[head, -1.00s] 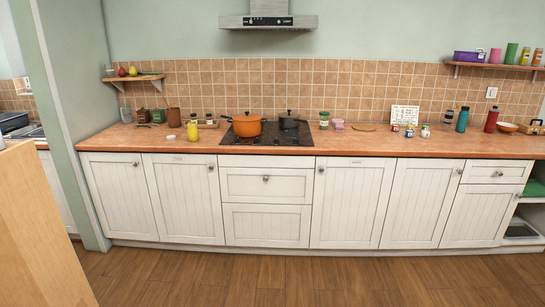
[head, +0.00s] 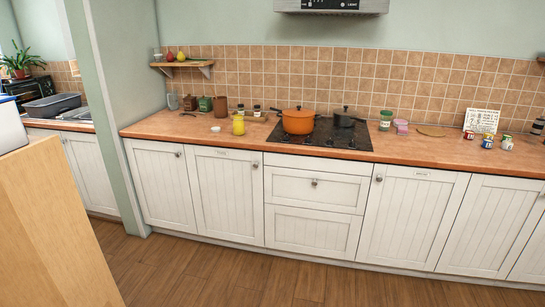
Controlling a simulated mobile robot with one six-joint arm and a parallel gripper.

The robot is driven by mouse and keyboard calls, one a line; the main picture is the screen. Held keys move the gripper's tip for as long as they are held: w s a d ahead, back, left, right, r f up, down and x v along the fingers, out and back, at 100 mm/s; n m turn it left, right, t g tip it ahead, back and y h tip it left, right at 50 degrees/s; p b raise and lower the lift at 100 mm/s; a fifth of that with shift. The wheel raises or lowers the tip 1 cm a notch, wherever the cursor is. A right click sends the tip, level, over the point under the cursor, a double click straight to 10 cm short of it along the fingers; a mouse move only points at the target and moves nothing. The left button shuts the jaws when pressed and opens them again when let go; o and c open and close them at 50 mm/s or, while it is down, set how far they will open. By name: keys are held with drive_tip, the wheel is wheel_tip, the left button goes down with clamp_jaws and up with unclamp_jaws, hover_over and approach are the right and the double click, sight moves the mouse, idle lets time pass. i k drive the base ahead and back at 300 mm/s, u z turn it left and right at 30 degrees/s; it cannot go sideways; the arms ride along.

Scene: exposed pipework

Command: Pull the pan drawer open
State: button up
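Under the hob, in the head view, is a white drawer stack between cupboard doors. An upper drawer front (head: 315,189) has a round grey knob at its middle. Below it is a lower, plain-looking drawer front (head: 311,229) on which I see no clear knob. Both fronts are closed, flush with the cupboards beside them. I cannot tell for certain which one is the pan drawer. My gripper is not in this view.
An orange pot (head: 298,121) and a dark pot (head: 343,118) stand on the black hob (head: 320,134). The wooden floor (head: 190,270) before the cupboards is clear. A light wooden block-like unit (head: 50,230) rises at the near left, and a wall end (head: 100,110) juts out behind it.

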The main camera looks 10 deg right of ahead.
sight(308, 188)
drive_tip(key=u, duration=0.65)
drive_tip(key=i, duration=1.15)
drive_tip(key=u, duration=0.45)
